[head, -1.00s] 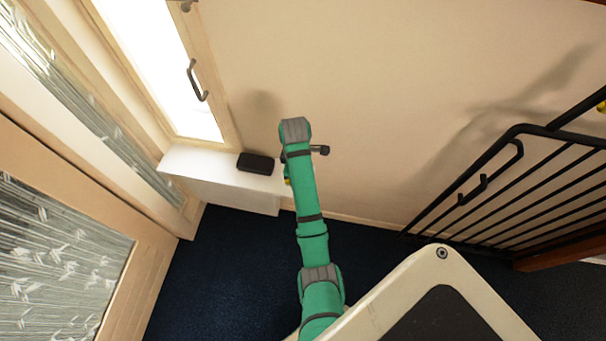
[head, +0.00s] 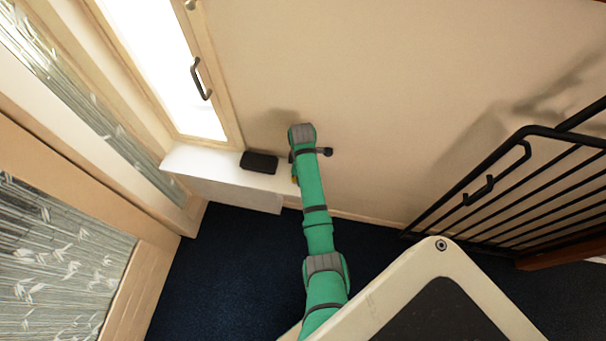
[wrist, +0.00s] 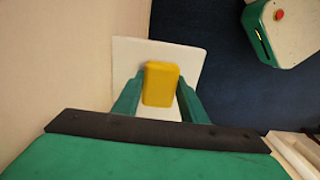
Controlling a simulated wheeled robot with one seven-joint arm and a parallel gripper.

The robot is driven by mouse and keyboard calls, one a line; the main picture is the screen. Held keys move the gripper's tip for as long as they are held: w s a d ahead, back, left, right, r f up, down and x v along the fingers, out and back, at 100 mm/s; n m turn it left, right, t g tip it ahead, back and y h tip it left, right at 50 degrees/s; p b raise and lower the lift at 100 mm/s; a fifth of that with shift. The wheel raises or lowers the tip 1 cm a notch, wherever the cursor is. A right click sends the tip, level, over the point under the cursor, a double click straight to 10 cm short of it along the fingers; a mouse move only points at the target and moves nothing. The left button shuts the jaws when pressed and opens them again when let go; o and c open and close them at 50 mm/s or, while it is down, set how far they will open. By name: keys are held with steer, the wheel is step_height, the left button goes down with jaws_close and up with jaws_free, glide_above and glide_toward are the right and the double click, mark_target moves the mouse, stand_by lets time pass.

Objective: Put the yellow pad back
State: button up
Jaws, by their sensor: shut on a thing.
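The yellow pad (wrist: 160,84) is between the two green fingers of my gripper (wrist: 161,100) in the wrist view. My gripper is shut on it. Beyond the pad in the wrist view is a white flat surface (wrist: 130,55); I cannot tell whether the pad touches it. In the head view my green arm hides most of the gripper, and only a small yellowish bit shows at the arm's left edge.
A white ledge (head: 215,183) under the window carries a black box (head: 259,162), left of my arm. A black railing (head: 480,190) stands at right. The dark blue carpet (head: 235,265) is open floor. The beige wall (head: 390,90) is close behind my arm.

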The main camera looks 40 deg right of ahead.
steer(key=o, duration=0.9)
steer(key=shift+a, duration=0.1)
steer(key=shift+s, duration=0.15)
steer(key=shift+d+r, duration=0.2)
steer(key=shift+r, duration=0.25)
steer(key=r, duration=0.8)
steer(key=shift+w+r, duration=0.2)
steer(key=shift+r, duration=0.1)
step_height(320, 180, up, 2)
steer(key=shift+r, duration=0.25)
steer(key=shift+a, duration=0.15)
